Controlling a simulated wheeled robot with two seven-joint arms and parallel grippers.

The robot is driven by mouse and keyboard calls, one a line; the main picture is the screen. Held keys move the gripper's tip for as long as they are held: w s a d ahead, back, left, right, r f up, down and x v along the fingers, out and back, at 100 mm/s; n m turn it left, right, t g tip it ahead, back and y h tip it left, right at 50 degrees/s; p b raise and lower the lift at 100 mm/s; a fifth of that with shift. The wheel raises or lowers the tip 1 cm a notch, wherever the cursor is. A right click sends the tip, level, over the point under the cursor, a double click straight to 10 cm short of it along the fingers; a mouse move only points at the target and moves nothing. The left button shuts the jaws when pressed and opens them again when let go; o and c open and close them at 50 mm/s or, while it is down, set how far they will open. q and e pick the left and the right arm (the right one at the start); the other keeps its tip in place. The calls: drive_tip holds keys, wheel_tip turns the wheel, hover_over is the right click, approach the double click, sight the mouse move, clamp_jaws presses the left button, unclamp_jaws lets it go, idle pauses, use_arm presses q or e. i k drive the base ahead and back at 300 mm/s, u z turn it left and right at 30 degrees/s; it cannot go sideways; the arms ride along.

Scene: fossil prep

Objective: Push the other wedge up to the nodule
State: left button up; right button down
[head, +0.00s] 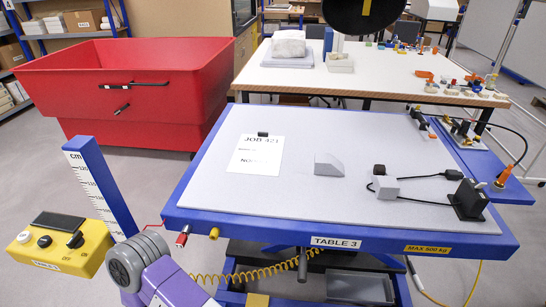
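A light grey wedge (328,165) sits on the grey top of Table 3 (260,200), its sloping face toward the right. To its right, apart from it, is a small dark lump (379,169), which may be the nodule; I cannot be sure. A pale grey block (385,187) stands just in front of the lump, with a black cable by it; I cannot tell whether it is a second wedge. Part of my purple arm shows at the bottom left, short of the table. Neither gripper is in view.
A job sheet (255,154) lies left of the wedge. A black stand (468,200) and cable (425,178) occupy the right side. The table's front left is clear. A yellow control box (47,242) and blue scale post (100,187) stand left.

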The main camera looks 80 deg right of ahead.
sight(325, 164)
drive_tip(key=i, duration=3.5)
drive_tip(key=z, duration=2.45)
drive_tip(key=i, duration=0.8)
drive_tip(key=z, duration=0.35)
drive_tip(key=i, duration=1.05)
drive_tip(key=z, duration=1.75)
drive_tip(key=i, duration=0.95)
drive_tip(key=z, duration=0.25)
